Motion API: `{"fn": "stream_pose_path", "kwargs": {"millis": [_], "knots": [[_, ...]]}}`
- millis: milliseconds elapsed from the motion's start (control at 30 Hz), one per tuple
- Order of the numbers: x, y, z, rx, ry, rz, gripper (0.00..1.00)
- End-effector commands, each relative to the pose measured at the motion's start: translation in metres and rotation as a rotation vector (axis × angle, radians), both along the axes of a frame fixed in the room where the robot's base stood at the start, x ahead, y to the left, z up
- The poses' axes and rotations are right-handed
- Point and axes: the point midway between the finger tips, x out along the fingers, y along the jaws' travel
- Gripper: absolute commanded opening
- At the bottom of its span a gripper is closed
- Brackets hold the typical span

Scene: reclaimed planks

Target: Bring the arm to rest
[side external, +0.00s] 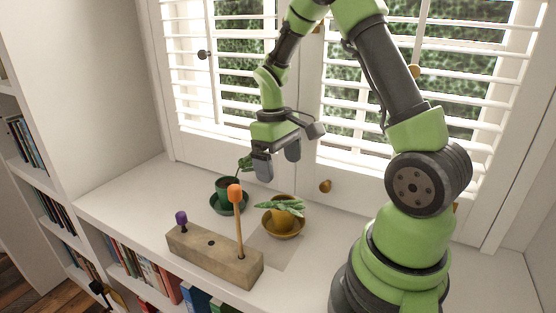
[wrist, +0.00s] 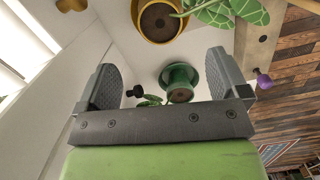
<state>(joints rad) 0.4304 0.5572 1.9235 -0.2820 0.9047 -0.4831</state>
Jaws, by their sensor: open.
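My gripper (side external: 278,162) is open and empty, raised above the back of the white shelf top, in front of the shuttered window. Its two dark grey fingers stand wide apart in the wrist view (wrist: 163,75), with nothing between them touching either one. The arm bends down from the upper right of the side view. Below the gripper, a little to its left, is a green pot on a green saucer (side external: 241,208); the pot also shows in the wrist view (wrist: 181,77).
A yellow pot (side external: 284,220) with a leafy plant sits on a saucer, right of the green pot. In front, a wooden block (side external: 212,258) holds an orange-topped stick (side external: 236,210) and a purple-knobbed peg (side external: 181,220). Window shutters (side external: 245,60) stand close behind my gripper.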

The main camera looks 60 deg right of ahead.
Motion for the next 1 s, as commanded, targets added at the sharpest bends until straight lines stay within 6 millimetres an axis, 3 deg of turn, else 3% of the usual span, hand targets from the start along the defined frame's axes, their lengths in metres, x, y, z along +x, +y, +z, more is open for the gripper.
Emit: {"fn": "stream_pose_path", "kwargs": {"millis": [167,333,600,800,933,967,1000], "knots": [[0.002,0.009,0.024,-0.012,-0.046,-0.012,0.93],[-0.005,0.044,0.075,-0.027,-0.196,-0.054,0.93],[-0.05,0.106,0.141,0.037,-0.481,-0.14,0.93],[-0.089,0.137,0.161,0.137,-0.644,-0.188,0.93],[-0.104,0.146,0.164,0.187,-0.699,-0.206,0.93],[-0.106,0.147,0.165,0.194,-0.707,-0.208,0.91],[-0.108,0.148,0.165,0.202,-0.715,-0.211,0.82]]}}
